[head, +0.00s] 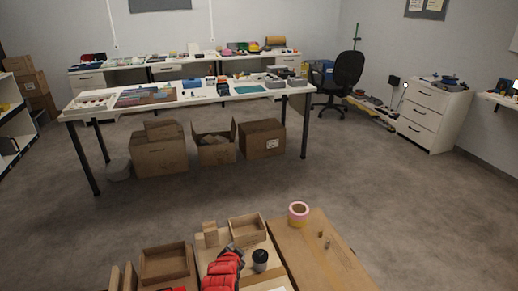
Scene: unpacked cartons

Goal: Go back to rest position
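Neither of my grippers shows in the head view, and no arm of mine can be made out. Below me at the bottom edge is a surface of cardboard cartons. A flat closed carton (315,255) is on the right, with a pink and yellow tape roll (298,213) at its far edge. To its left lie a red and dark bulky item (222,272) and a small dark round-topped item (260,261). Small open brown boxes (165,263) stand beside them. The bottom edge cuts off the nearest things.
Bare grey floor (330,195) lies beyond the cartons. A long white table (185,101) with many items stands ahead, with open cartons (160,155) under it. A black office chair (345,75) and a white drawer unit (432,120) are on the right. A shelf (12,125) is at left.

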